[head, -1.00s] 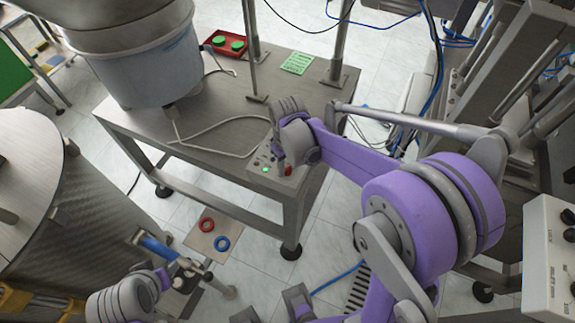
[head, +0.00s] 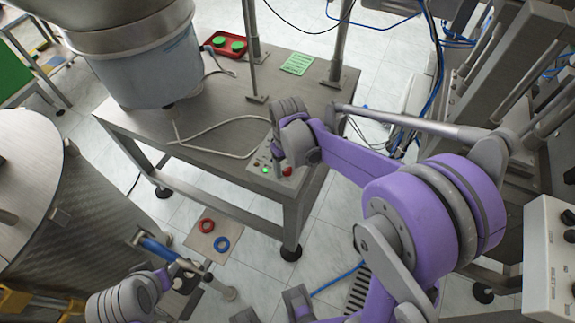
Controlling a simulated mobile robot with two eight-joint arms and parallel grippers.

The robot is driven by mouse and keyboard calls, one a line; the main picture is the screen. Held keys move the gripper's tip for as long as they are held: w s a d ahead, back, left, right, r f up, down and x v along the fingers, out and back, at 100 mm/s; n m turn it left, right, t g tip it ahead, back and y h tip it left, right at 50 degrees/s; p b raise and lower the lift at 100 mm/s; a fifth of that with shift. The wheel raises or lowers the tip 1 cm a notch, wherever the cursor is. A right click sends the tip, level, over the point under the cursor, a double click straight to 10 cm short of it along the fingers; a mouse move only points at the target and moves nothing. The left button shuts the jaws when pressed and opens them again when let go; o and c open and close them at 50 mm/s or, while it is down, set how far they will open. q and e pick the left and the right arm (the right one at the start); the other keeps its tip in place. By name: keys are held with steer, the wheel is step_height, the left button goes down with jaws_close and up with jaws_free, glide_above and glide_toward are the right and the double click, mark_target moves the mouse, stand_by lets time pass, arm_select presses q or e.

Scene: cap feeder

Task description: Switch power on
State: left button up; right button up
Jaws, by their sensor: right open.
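A small grey control box (head: 256,167) sits on the front right corner of the metal table. A lit green button (head: 265,169) and a red button (head: 287,171) show on its face, with smaller controls partly hidden. My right gripper (head: 275,150) is at the box, just above and behind these buttons, with its jaws open. Its fingertips overlap the box in the picture, and I cannot tell whether they touch it. My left gripper (head: 187,272) is low at the lower left, beside a blue-handled lever, well away from the box; its jaws are unclear.
A large drum (head: 95,205) stands at left. Metal posts rise behind my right gripper.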

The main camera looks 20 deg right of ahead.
mark_target(287, 170)
step_height(287, 170, up, 11)
steer(key=p, duration=0.1)
stand_by(0.4)
steer(key=shift+f, duration=0.1)
stand_by(0.3)
steer(key=s+a+m+t+p, duration=0.2)
steer(key=s+t, duration=0.3)
steer(key=s, duration=1)
steer(key=shift+a+f+p, duration=0.2)
steer(key=shift+f+p, duration=0.25)
